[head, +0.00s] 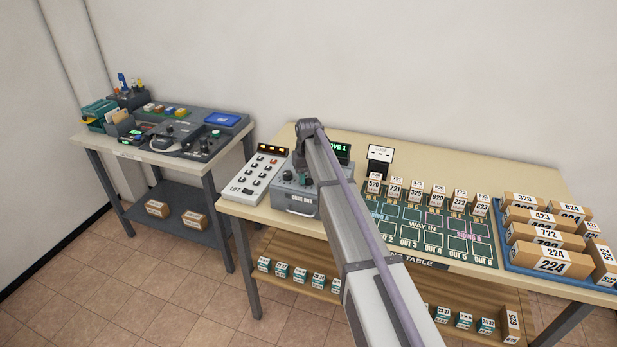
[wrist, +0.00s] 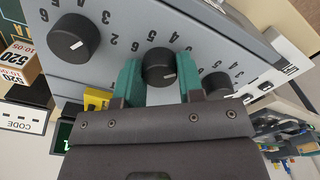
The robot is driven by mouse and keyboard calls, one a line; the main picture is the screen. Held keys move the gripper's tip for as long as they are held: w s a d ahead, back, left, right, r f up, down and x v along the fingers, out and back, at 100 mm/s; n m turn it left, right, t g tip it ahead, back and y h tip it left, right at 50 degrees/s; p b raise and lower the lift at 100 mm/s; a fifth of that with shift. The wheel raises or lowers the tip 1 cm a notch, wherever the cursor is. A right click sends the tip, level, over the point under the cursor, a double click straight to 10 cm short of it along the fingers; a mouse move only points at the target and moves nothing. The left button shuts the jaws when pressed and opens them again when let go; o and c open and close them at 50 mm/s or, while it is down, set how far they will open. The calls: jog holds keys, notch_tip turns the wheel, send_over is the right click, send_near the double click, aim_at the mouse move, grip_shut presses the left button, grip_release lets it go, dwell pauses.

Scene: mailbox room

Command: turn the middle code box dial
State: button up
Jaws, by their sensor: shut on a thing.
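The grey code box (head: 302,198) sits on the front left part of the long table, its name on the front face. In the wrist view its sloped grey face (wrist: 112,42) carries black round dials with numbers around them. The middle dial (wrist: 160,66) stands between the two green fingers of my gripper (wrist: 160,75), which is shut on it. One dial (wrist: 73,38) is to its left and another (wrist: 217,86) to its right, both clear of the fingers. In the head view my arm hides part of the box and the middle dial.
A white LIFT keypad (head: 256,175) stands close to the box's left. A green-lit display (head: 341,152) and a CODE card (head: 379,158) stand behind. The sorting mat (head: 440,230) and blue parcel tray (head: 507,261) lie to the right. A side table (head: 150,150) stands at the left.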

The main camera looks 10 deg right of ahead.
jog(key=m, duration=0.7)
dwell(0.6)
jog(key=o, duration=0.9)
jog(key=shift+o, duration=0.2)
notch_tip(320, 180, up, 11)
jog(key=p, duration=1)
jog(key=shift+p, duration=0.4)
jog(key=shift+f, duration=0.1)
